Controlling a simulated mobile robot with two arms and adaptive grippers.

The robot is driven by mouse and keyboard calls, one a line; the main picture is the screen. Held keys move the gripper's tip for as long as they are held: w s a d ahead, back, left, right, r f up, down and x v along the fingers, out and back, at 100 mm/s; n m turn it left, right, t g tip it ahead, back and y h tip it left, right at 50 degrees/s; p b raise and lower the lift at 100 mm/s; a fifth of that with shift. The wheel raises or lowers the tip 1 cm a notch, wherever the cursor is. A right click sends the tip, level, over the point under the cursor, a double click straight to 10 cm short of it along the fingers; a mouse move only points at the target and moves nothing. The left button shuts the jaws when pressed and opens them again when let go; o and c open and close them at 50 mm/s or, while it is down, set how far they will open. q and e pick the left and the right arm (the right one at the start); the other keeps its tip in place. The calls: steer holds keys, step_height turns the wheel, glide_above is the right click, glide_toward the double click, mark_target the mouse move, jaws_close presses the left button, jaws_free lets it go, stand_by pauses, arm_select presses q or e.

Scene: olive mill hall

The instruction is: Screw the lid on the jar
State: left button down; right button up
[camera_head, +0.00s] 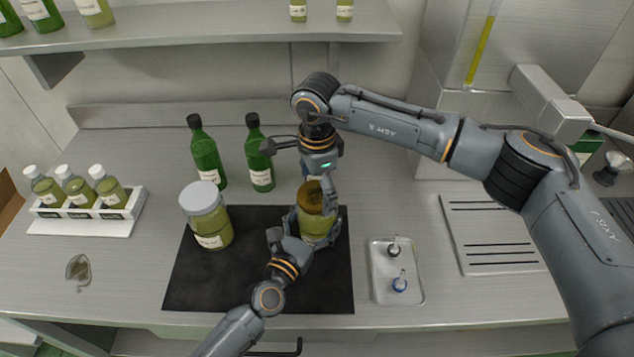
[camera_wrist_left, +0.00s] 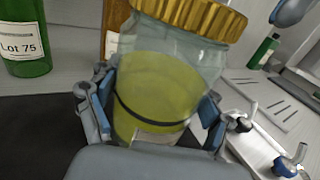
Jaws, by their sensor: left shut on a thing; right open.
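The jar (camera_head: 316,226) of yellow-green liquid stands on the black mat (camera_head: 200,290). My left gripper (camera_head: 311,232) is shut around its body, and in the left wrist view the blue pads press on both sides of the jar (camera_wrist_left: 155,95). The gold-brown lid (camera_head: 314,193) sits on the jar's mouth; its ribbed rim shows in the left wrist view (camera_wrist_left: 195,15). I cannot tell how far it is threaded. My right gripper (camera_head: 301,171) is open just above the lid, one finger beside it and the other spread to the left.
A second jar (camera_head: 207,216) with a pale lid stands left on the mat. Two green bottles (camera_head: 259,157) stand behind. A metal tray (camera_head: 397,292) with small stoppers lies right of the mat. A rack (camera_head: 88,208) of small bottles is far left.

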steer(key=shift+c, duration=0.2)
steer(key=c, duration=1.2)
arm_select(q)
steer(key=shift+s, duration=0.1)
arm_select(e)
steer(key=m, duration=0.3)
arm_select(q)
steer(key=shift+d, duration=0.1)
arm_select(e)
steer(key=m, duration=0.4)
steer(key=shift+m, duration=0.3)
steer(key=m, duration=0.8)
steer(key=shift+f, duration=0.1)
steer(key=o, duration=1.3)
steer(key=shift+c, duration=0.2)
